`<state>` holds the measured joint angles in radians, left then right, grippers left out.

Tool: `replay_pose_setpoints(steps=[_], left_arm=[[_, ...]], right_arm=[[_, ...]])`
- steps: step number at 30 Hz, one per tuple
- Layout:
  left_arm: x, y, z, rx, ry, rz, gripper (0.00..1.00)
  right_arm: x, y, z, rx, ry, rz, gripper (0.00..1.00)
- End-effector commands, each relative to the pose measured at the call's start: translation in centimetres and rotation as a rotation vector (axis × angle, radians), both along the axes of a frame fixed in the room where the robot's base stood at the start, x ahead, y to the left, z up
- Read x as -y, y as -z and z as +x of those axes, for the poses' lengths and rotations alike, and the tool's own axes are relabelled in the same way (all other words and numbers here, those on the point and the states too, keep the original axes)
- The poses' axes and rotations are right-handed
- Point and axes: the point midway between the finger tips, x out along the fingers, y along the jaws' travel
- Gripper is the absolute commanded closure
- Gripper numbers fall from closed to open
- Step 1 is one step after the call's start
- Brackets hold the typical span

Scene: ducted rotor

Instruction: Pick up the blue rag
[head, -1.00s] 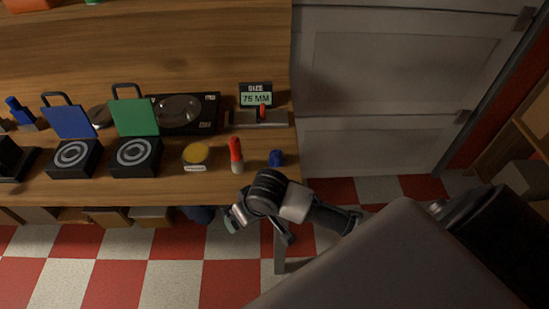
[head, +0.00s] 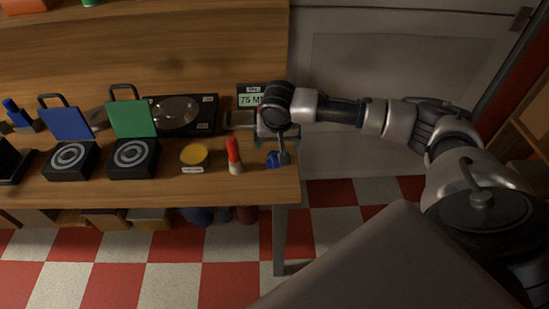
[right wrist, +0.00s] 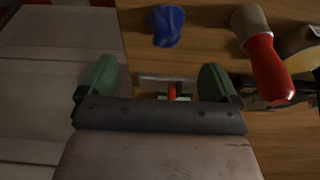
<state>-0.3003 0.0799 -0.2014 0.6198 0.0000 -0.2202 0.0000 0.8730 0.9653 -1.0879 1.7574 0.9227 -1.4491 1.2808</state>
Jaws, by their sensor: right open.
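The blue rag (head: 273,160) is a small crumpled lump near the right front corner of the wooden workbench. In the head view my right gripper (head: 276,146) is above it and partly covers it. In the right wrist view the rag (right wrist: 166,24) lies at the top of the picture, beyond the fingertips and apart from them. The right gripper (right wrist: 158,80) is open, with nothing between its green fingers but a view of the bench behind. My left gripper is not in view.
Checkered floor lies in front.

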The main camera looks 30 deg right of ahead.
Motion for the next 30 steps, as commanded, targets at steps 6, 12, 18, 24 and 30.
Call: replay_pose_setpoints(steps=[6, 12, 18, 24, 30], left_arm=[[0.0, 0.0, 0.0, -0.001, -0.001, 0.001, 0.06], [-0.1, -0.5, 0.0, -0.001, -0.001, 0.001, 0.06], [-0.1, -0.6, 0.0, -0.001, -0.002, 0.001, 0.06], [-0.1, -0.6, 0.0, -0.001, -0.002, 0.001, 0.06], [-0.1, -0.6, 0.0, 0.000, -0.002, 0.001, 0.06]], right_arm=[[0.3, 2.6, 0.6, 0.000, -0.001, 0.000, 0.08], [0.1, 4.5, 0.9, -0.001, -0.004, -0.001, 0.08], [0.2, 7.3, 1.5, 0.001, -0.004, -0.001, 0.08], [0.3, 8.0, 1.7, 0.002, -0.004, 0.000, 0.08], [0.3, 8.0, 1.7, 0.002, -0.004, 0.000, 0.20]])
